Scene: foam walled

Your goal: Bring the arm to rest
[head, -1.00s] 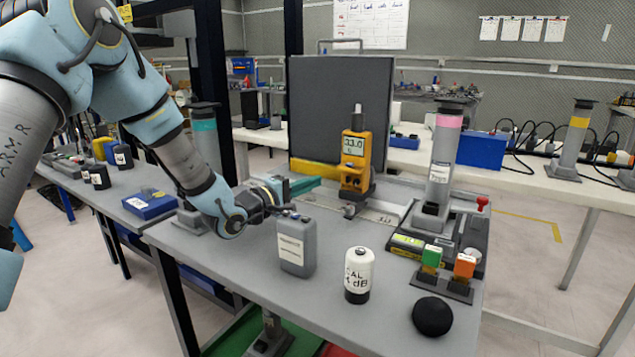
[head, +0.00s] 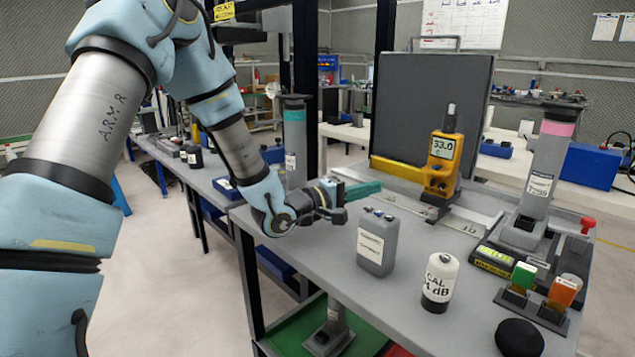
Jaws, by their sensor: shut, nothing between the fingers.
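My arm reaches in from the left in the head view, bent at the elbow, with its wrist low over the left part of the grey table (head: 310,262). My gripper (head: 341,214) is shut and empty. It is just left of a grey rectangular container (head: 376,242) with a white label, and apart from it as far as I can see.
A white "CAL" cylinder (head: 439,283), a black dome (head: 519,338) and a yellow meter (head: 441,160) stand on the table. A teal-banded post (head: 295,140) rises behind my wrist. A dark panel (head: 430,110) stands at the back. Open floor (head: 150,270) shows at left.

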